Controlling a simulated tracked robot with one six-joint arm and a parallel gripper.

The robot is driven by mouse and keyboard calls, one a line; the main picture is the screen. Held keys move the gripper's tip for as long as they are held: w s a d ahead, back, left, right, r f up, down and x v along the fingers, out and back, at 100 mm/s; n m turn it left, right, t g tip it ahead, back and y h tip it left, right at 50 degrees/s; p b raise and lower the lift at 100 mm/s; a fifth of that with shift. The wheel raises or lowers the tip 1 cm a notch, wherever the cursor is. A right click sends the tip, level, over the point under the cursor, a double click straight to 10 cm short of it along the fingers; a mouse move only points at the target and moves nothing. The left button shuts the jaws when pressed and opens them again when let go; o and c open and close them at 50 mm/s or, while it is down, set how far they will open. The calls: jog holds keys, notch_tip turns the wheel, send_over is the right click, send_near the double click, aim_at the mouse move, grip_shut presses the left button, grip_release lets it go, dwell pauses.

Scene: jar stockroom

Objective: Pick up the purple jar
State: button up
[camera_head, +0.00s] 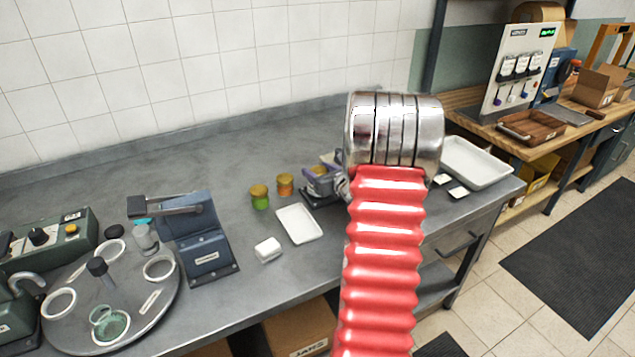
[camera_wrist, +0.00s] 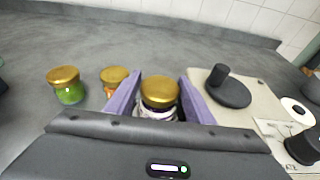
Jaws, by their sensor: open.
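A jar with a gold lid (camera_wrist: 160,91) stands between the two purple fingers of my gripper (camera_wrist: 159,84) in the wrist view. The fingers are open, one on each side of the jar, with a small gap visible beside the lid. In the head view my gripper (camera_head: 322,182) is low over the grey bench, partly hidden by my arm; I cannot make out the jar there.
A green jar (camera_head: 259,198) and an orange jar (camera_head: 285,185) stand left of my gripper. A white tray (camera_head: 299,223) lies in front of them. In the wrist view a black round-based object (camera_wrist: 227,90) sits on a pale board (camera_wrist: 255,111) at the right.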

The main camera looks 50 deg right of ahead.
aim_at(318, 170)
jog(key=shift+c, duration=0.6)
jog(key=c, duration=0.8)
jog(key=shift+c, duration=0.2)
notch_tip(318, 170, up, 10)
jog(key=shift+r, duration=0.1)
